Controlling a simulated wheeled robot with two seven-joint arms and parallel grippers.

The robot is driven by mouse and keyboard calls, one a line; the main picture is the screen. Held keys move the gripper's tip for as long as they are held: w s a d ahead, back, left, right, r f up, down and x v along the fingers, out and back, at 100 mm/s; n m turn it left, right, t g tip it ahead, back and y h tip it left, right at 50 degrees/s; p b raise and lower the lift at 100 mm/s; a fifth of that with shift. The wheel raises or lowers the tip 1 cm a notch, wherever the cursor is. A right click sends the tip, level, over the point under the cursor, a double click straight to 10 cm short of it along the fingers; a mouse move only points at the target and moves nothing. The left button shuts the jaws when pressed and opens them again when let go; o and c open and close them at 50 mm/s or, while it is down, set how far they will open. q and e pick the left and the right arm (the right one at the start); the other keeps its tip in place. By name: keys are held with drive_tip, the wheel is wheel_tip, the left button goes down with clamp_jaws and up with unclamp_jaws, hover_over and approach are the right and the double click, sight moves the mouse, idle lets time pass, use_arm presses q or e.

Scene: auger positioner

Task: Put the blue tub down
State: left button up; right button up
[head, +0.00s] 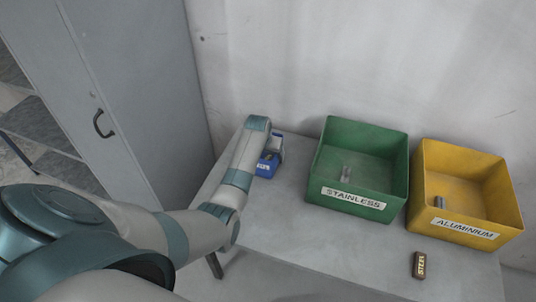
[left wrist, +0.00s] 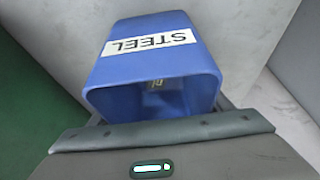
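The blue tub (head: 266,167) is at the far left end of the table, partly hidden by my left arm. In the left wrist view the tub (left wrist: 150,75) has a white STEEL label, and its open mouth faces the camera. A small piece with pale lettering (left wrist: 156,84) shows inside it. My left gripper (head: 277,148) is at the tub, with grey finger parts showing on both sides of it, and looks shut on it. The fingertips are hidden. I cannot tell whether the tub touches the table. My right gripper is not in view.
A green STAINLESS bin (head: 333,166) and a yellow ALUMINIUM bin (head: 432,190) stand right of the tub, each with a small piece inside. A dark STEEL-labelled block (head: 419,265) lies on the table (head: 300,235) in front. A grey cabinet (head: 150,80) is at left, a wall behind.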

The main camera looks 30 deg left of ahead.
use_arm(q)
drive_tip(key=o, duration=0.3)
drive_tip(key=shift+r, duration=0.1)
drive_tip(key=shift+r, duration=0.15)
drive_tip(key=v, duration=1.1)
drive_tip(key=shift+s+r, duration=0.3)
drive_tip(key=shift+r, duration=0.05)
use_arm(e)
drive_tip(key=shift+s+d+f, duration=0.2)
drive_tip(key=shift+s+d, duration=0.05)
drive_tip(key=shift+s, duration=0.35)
use_arm(q)
drive_tip(key=shift+d, duration=0.1)
